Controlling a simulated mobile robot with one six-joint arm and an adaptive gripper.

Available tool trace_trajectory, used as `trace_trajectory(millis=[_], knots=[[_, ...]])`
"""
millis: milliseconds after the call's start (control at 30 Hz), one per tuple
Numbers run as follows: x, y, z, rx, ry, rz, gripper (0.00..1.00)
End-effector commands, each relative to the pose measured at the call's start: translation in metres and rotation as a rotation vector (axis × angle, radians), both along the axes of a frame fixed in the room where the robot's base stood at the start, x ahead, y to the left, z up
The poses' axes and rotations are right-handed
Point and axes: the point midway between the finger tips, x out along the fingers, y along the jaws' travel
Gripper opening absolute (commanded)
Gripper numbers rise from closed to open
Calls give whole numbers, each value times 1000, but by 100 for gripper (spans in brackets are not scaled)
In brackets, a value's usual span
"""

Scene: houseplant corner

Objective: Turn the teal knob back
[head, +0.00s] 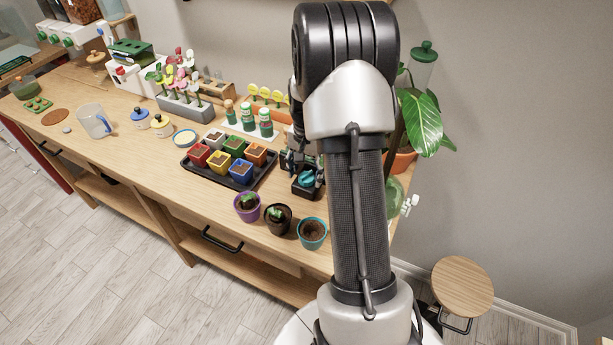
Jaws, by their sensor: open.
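The teal knob (306,179) sits on top of a small dark box (305,191) near the right end of the wooden bench. My gripper (302,165) is at the knob, pointing down, mostly dark and partly hidden behind my own arm. Its jaws are open, with the fingers close around or just above the knob; I cannot tell whether they touch it. The knob's turn angle is too small to read.
A black tray (188,166) of coloured pots lies left of the box. Purple (247,207), black (278,218) and teal (313,233) pots stand along the front edge. A large-leaved plant (424,122) is at the right. Clear bench top (150,170) lies further left.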

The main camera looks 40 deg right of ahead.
Motion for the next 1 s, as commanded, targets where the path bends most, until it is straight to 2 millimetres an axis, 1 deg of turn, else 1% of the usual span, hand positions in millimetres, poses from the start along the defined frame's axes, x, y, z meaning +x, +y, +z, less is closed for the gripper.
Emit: trace_trajectory(millis=[33,100,400,467,1000], knots=[[0,0,-5,0,0,0,59],[0,0,-9,0,0,0,59],[0,0,-10,0,0,0,59],[0,0,-10,0,0,0,56],[0,0,-10,0,0,0,20]])
